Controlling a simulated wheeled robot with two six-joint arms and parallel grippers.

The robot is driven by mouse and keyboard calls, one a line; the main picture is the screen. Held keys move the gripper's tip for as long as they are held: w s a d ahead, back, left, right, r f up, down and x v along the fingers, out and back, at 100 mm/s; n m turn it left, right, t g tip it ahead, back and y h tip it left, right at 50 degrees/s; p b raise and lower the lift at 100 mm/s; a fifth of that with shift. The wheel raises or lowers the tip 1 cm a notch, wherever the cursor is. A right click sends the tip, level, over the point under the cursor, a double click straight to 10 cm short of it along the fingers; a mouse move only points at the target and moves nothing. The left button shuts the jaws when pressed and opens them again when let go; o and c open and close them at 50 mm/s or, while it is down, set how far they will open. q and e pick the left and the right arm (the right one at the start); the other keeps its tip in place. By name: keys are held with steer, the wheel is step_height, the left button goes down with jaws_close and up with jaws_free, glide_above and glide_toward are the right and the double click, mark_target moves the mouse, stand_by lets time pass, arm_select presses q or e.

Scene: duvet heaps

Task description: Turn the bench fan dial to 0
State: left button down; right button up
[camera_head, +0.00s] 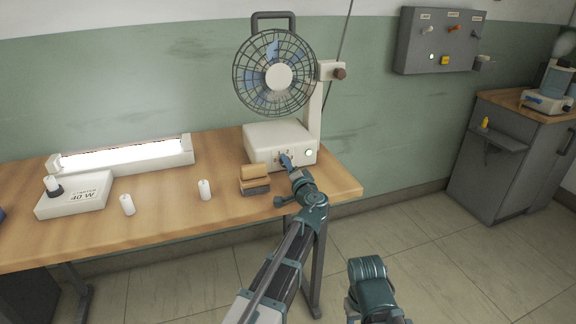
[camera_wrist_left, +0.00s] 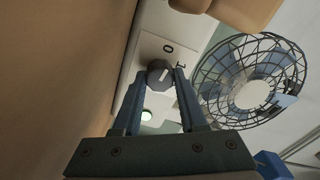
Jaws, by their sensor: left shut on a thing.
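The bench fan (camera_head: 278,75) stands on a white base box (camera_head: 262,133) at the right end of the wooden bench. Its grey round dial (camera_wrist_left: 158,76) sits on the box's front panel, with a printed 0 beside it and a pale pointer line on its face. I cannot tell exactly which mark the pointer is at. My left gripper (camera_head: 286,160) is at the panel and hides most of the dial in the head view. In the left wrist view its two fingers (camera_wrist_left: 160,80) are shut on the dial from both sides.
A green lamp (camera_head: 309,153) glows right of the dial. A stacked block (camera_head: 255,178) sits left of the gripper. Two white cylinders, a lit light box (camera_head: 125,156) and a white device (camera_head: 74,195) stand further left. A grey switch panel (camera_head: 440,42) hangs on the right wall.

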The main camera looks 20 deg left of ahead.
arm_select(q)
steer(key=shift+s, duration=0.1)
stand_by(0.3)
steer(key=shift+c, duration=2.2)
jaws_free()
steer(key=v, duration=1.3)
steer(key=shift+s+d, duration=0.25)
steer(key=shift+s, duration=0.05)
steer(key=shift+f, duration=0.1)
